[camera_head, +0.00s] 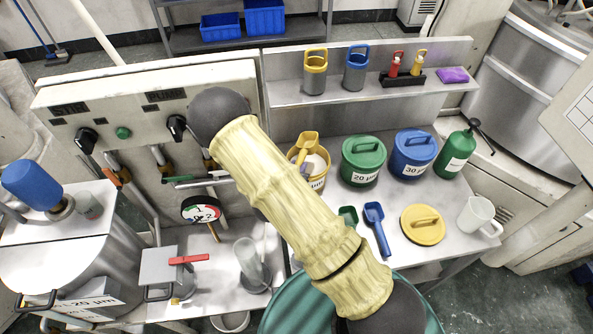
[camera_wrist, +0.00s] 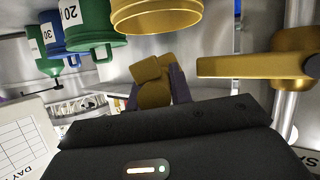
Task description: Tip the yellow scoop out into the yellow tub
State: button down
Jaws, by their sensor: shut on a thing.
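The yellow tub (camera_head: 318,184) stands open on the bench in the head view, partly hidden behind my arm, with pale material inside. Its rim also shows at the top of the wrist view (camera_wrist: 157,20), which looks upside down. The yellow scoop (camera_head: 306,142) shows at the tub's mouth. In the wrist view the scoop (camera_wrist: 153,90) is between the fingers of my gripper (camera_wrist: 158,95), which is shut on it. I cannot tell whether the scoop holds anything. In the head view my arm hides most of the gripper.
A green tub (camera_head: 362,160) and a blue tub (camera_head: 411,153) stand lidded to the right. A yellow lever (camera_wrist: 250,67) is close beside my gripper in the wrist view.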

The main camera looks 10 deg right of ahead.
jog(key=shift+d+r+m+t+y+b, duration=0.1)
jog(key=shift+r+m+t+y+b, duration=0.3)
jog(key=shift+r+m+y+b, duration=0.6)
jog(key=shift+r+h, duration=0.3)
jog(key=shift+r, duration=0.05)
jog(key=d+f+n+y, duration=0.1)
jog(key=d+f, duration=0.1)
jog(key=w+d+f+n+y, duration=0.1)
jog(key=y, duration=0.1)
jog(key=d+f+n+t+y, duration=0.1)
jog(key=d+f, duration=0.1)
jog(key=shift+w+d+f+n+y, duration=0.15)
jog(key=shift+d+f+n+y, duration=0.15)
jog(key=shift+d+n, duration=0.1)
jog(key=shift+s+a+f+n+y, duration=0.35)
jog(key=shift+f+n+y, duration=0.05)
jog(key=shift+y, duration=0.1)
